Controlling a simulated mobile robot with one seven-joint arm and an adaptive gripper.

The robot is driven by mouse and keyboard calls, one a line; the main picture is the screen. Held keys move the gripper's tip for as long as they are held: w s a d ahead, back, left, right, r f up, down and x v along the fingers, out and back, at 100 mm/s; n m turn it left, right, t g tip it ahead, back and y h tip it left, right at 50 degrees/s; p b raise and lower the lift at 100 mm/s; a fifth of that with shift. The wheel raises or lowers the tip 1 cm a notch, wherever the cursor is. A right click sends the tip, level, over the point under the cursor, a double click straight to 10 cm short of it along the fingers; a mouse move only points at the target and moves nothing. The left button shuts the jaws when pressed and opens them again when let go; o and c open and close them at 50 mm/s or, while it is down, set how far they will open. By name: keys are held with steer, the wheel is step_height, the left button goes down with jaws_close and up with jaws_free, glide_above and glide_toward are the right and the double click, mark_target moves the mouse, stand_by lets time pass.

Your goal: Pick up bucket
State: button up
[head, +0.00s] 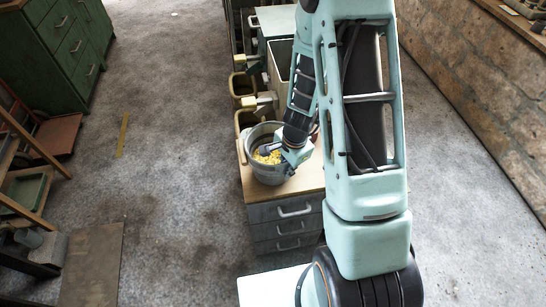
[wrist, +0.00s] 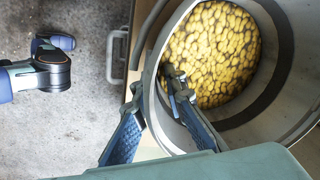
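The bucket (head: 268,174) is grey metal and stands upright on a wooden-topped drawer cabinet (head: 310,183). It holds many small yellow pieces. In the wrist view the bucket (wrist: 290,95) fills the right side, with the yellow pieces (wrist: 212,55) at its bottom. My gripper (wrist: 154,85) is at the bucket's near left rim. One finger is outside the wall and the other reaches inside, with the rim between them. The fingers stand apart; I cannot tell whether either touches the wall. In the head view my gripper's fingertips are hard to make out at the bucket's right side.
Bins and machine parts (head: 243,85) stand close behind the bucket. Grey drawers (head: 285,228) with handles are below the wooden top. The floor (head: 180,170) to the left is mostly clear. A green cabinet (head: 62,50) stands far left, and a stone wall (head: 480,80) runs along the right.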

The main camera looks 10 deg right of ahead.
jaws_close()
steer(key=shift+w+r, duration=0.1)
steer(key=shift+r, duration=0.1)
stand_by(0.3)
